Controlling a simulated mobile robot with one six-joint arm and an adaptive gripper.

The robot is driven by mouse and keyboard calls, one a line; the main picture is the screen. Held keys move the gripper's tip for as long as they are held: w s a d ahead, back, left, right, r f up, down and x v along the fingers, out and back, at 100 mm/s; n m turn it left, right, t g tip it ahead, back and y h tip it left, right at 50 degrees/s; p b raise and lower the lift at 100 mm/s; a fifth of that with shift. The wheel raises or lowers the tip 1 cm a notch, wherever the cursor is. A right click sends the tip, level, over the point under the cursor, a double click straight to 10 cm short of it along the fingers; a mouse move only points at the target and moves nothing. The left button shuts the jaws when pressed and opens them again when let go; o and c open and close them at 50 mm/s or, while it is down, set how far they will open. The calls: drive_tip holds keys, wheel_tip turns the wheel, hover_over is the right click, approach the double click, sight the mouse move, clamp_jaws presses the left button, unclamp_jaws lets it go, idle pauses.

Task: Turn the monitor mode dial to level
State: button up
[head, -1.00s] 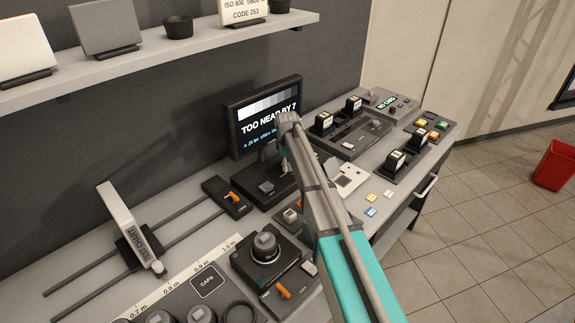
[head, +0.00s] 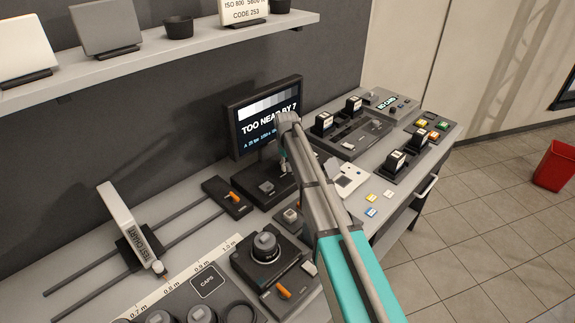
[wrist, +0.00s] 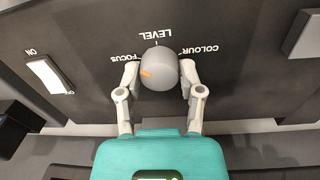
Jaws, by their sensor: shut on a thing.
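The monitor mode dial (wrist: 160,66) is a grey round knob in the wrist view, on a dark panel (wrist: 230,85). The labels FOCUS, LEVEL and COLOUR run around it from left to right. Its orange mark (wrist: 146,72) is on the left side, toward FOCUS, not LEVEL. My gripper (wrist: 159,76) is shut on the dial, one finger on each side. In the head view, the monitor (head: 265,115) reads TOO NEAR BY 7. There, my arm hides the dial and most of my gripper.
A white ON/OFF rocker switch (wrist: 48,76) is left of the dial. Switch panels (head: 352,135) lie to the right. A shelf (head: 150,55) runs above the bench.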

sight(288, 165)
drive_tip(key=m, duration=0.5)
drive_tip(key=shift+m, duration=0.3)
drive_tip(key=m, duration=0.4)
drive_tip(key=shift+m+g, duration=0.3)
drive_tip(key=shift+m, duration=0.1)
drive_tip(key=o, duration=1.2)
drive_tip(key=shift+c, duration=0.2)
drive_tip(key=shift+r, duration=0.1)
wheel_tip(288, 165, up, 9)
drive_tip(key=p, duration=0.9)
drive_tip(key=shift+r, duration=0.1)
drive_tip(key=shift+r+p, duration=0.1)
drive_tip(key=shift+p, duration=0.25)
